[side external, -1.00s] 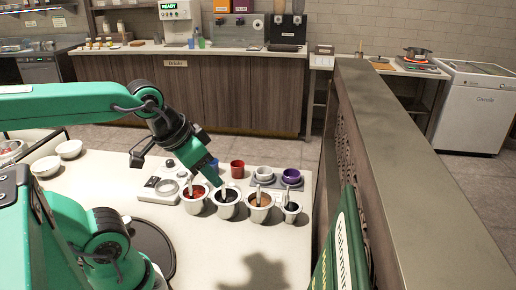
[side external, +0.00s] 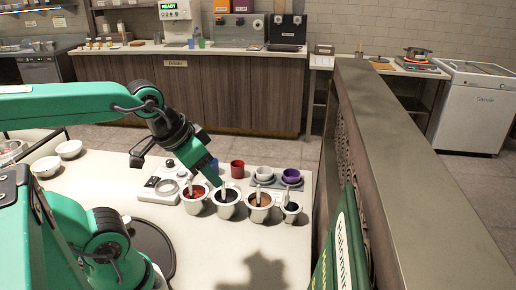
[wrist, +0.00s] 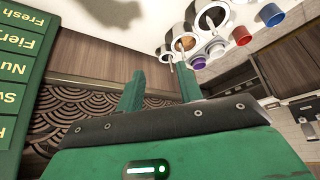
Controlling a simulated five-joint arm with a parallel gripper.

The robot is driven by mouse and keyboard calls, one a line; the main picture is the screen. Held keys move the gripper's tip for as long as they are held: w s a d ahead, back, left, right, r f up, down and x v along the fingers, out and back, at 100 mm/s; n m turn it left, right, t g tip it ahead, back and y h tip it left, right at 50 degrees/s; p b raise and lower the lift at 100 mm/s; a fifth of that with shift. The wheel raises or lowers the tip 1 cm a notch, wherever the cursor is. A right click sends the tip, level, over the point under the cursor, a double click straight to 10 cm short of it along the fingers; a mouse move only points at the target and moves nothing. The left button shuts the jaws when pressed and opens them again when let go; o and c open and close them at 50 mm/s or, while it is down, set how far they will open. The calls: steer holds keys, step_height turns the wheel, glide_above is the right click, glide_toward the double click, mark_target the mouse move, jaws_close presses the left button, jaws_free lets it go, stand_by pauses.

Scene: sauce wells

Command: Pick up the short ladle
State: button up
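Four wells stand in a row on the pale counter, each with a ladle handle sticking up: a red sauce well (side external: 194,207), a dark one (side external: 227,212), an orange-brown one (side external: 260,215) and a smaller dark one (side external: 291,217) at the right end. The ladle in the small well (side external: 288,196) looks shortest, though the handles are small and hard to compare. My gripper (side external: 178,174) is open and empty, one green finger close to the red and dark wells. In the wrist view the fingers (wrist: 160,78) stand apart, with wells beyond them at the top.
Blue, red, white and purple cups (side external: 291,177) stand behind the wells. A white device (side external: 160,190) is left of them, and white bowls (side external: 68,149) are at the far left. A tall partition (side external: 390,150) and green menu board (side external: 343,245) border the right. The front counter is clear.

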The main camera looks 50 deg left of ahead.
steer(key=shift+o, duration=0.2)
steer(key=shift+w, duration=0.15)
steer(key=shift+w+a+f+m+g, duration=1.1)
steer(key=shift+w+m, duration=1)
steer(key=shift+w, duration=0.65)
steer(key=shift+w+a+f+m+g, duration=0.75)
steer(key=shift+w+f+m, duration=0.55)
steer(key=shift+w+m, duration=1.15)
steer(key=shift+w+a+f+m+g, duration=1.1)
steer(key=shift+w+m, duration=0.65)
steer(key=shift+w, duration=1.35)
steer(key=shift+d+f, duration=0.2)
steer(key=shift+f, duration=1.25)
steer(key=shift+f, duration=0.1)
